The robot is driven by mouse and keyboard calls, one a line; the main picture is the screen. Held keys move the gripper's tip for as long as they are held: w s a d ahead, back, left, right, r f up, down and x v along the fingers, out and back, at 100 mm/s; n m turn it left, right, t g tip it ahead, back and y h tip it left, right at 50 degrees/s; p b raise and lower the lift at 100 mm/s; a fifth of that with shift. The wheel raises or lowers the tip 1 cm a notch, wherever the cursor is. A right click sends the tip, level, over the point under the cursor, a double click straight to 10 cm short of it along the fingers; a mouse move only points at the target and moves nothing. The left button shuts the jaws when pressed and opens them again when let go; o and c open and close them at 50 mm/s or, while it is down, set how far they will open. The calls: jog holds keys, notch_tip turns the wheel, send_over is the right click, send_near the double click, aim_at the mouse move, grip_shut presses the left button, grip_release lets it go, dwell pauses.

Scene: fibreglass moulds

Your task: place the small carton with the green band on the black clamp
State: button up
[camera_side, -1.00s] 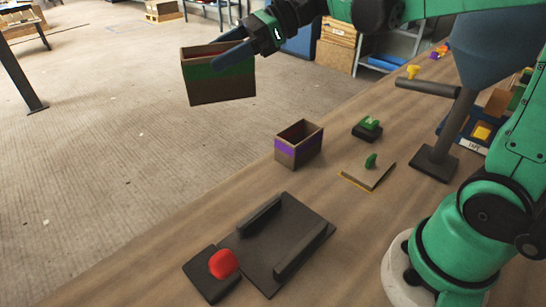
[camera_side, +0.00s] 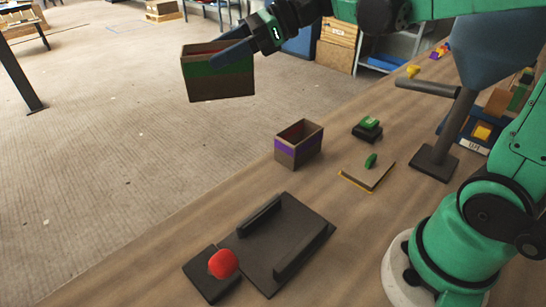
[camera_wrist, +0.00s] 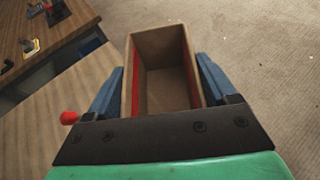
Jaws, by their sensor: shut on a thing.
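The small open-topped carton with the green band (camera_side: 219,82) is held high at the upper left of the side view. My gripper (camera_side: 232,56) is shut on it, with its blue fingers on the carton's sides. In the wrist view the carton (camera_wrist: 163,70) sits upright between both fingers, and its inside looks empty. The black clamp (camera_side: 288,228) lies on the bench at the lower middle of the side view. It is a flat plate with two raised bars and a red knob (camera_side: 223,263) at its left end. The carton is well apart from it.
A carton with a purple band (camera_side: 298,147) stands on the bench (camera_side: 215,208) behind the clamp. A small board with a green piece (camera_side: 369,172), a black and green block (camera_side: 367,129) and a grey stand (camera_side: 436,160) are farther right. Nothing lies on the clamp plate.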

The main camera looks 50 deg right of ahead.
jog(key=n+g, duration=0.1)
jog(key=n+g+y, duration=0.1)
jog(key=s+a+n+g, duration=0.1)
jog(key=g, duration=0.1)
jog(key=shift+a+f+n+y, duration=0.1)
jog(key=shift+f+n+y, duration=0.15)
jog(key=shift+n+y, duration=0.15)
jog(key=shift+s+f+n+g, duration=0.1)
jog(key=shift+s+n+g, duration=0.3)
jog(key=shift+n+g, duration=0.4)
jog(key=shift+s+n+g, duration=0.35)
jog(key=shift+n+g, duration=0.25)
jog(key=shift+g, duration=0.3)
jog(key=shift+f, duration=0.15)
notch_tip(320, 180, down, 19)
jog(key=shift+f, duration=0.2)
jog(key=shift+f, duration=0.1)
jog(key=o, duration=1.2)
jog(key=shift+o, duration=0.2)
